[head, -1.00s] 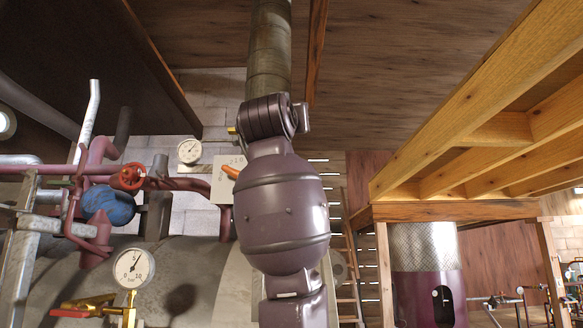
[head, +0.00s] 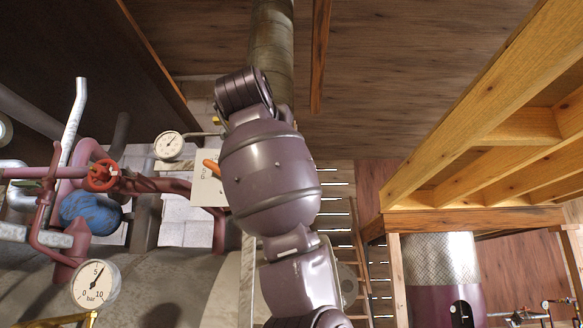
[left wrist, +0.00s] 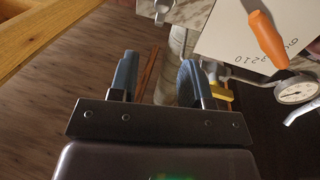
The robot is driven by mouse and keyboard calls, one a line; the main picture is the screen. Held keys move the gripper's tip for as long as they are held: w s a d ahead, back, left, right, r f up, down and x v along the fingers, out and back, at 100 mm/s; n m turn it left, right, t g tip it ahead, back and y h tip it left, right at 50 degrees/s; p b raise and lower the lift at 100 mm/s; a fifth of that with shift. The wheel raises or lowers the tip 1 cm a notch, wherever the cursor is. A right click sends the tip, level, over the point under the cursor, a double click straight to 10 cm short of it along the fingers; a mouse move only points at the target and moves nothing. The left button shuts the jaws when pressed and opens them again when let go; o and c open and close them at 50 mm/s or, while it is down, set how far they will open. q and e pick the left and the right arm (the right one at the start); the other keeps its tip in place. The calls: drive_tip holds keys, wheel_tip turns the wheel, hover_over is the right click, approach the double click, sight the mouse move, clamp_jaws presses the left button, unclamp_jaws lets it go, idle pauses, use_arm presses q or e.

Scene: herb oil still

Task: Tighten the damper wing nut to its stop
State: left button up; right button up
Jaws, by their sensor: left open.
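In the left wrist view my left gripper (left wrist: 158,68) is open, its two blue-grey fingers apart with nothing held between them. A small yellow part (left wrist: 220,91) shows just right of the right finger, partly hidden; I cannot tell whether it is the damper wing nut or whether they touch. A small yellow part also shows in the head view (head: 216,120), left of the metal flue pipe (head: 271,45). In the head view my arm stands in front of the flue and its gripper is hidden. My right gripper is not in view.
A white plate (head: 206,188) with an orange handle (head: 212,168) is close to my arm. A small gauge (head: 169,145), a red handwheel (head: 101,176) and a larger bar gauge (head: 96,284) are at left. A timber platform (head: 480,120) overhangs at right.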

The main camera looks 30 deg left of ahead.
use_arm(q)
drive_tip(key=p+x, duration=0.3)
drive_tip(key=x, duration=0.7)
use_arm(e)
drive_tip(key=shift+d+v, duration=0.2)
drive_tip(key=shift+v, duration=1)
use_arm(q)
drive_tip(key=shift+s, duration=0.1)
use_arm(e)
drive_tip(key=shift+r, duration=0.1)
use_arm(q)
drive_tip(key=c, duration=0.5)
clamp_jaws()
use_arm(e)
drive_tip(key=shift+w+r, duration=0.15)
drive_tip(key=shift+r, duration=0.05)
